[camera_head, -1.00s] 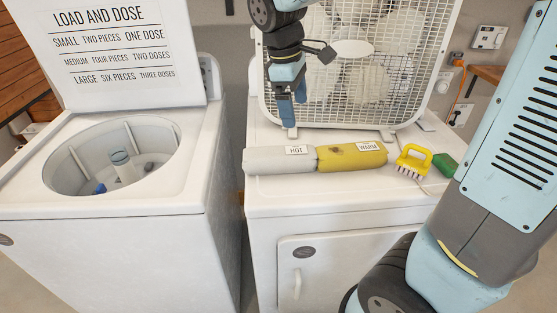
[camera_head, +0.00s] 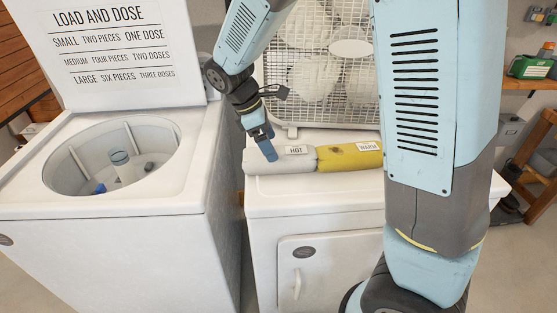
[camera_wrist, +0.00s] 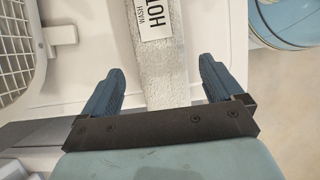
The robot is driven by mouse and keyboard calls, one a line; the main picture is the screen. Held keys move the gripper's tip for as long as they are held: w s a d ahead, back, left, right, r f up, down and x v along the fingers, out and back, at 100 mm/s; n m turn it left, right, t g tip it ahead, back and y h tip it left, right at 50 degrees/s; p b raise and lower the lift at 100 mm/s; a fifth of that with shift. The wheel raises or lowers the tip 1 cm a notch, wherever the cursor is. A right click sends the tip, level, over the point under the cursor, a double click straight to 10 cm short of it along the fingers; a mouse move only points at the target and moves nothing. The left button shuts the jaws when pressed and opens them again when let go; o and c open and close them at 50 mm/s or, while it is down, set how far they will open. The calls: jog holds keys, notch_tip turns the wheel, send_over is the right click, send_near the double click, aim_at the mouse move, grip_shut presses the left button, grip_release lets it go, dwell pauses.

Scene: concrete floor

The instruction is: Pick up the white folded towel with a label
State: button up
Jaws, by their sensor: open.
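The white folded towel (camera_head: 256,163) lies rolled on top of the white dryer, at its front left, with a label reading HOT (camera_head: 296,150). My gripper (camera_head: 268,154) is over the left half of the towel, its fingers pointing down. In the wrist view the towel (camera_wrist: 161,92) runs between my two open fingers (camera_wrist: 161,70), with gaps on both sides. The label also shows there, reading HOT WASH. My gripper is empty, and I cannot tell its exact height above the towel.
A yellow towel (camera_head: 345,162) labelled WARM lies end to end with the white one, touching it. The dryer (camera_head: 325,225) is beside an open washer (camera_head: 190,185), with a gap between. My arm covers the dryer's right side.

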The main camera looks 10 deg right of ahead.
jog(key=shift+x, duration=3.3)
jog(key=shift+d, duration=0.15)
jog(key=shift+r, duration=0.1)
jog(key=c, duration=1.1)
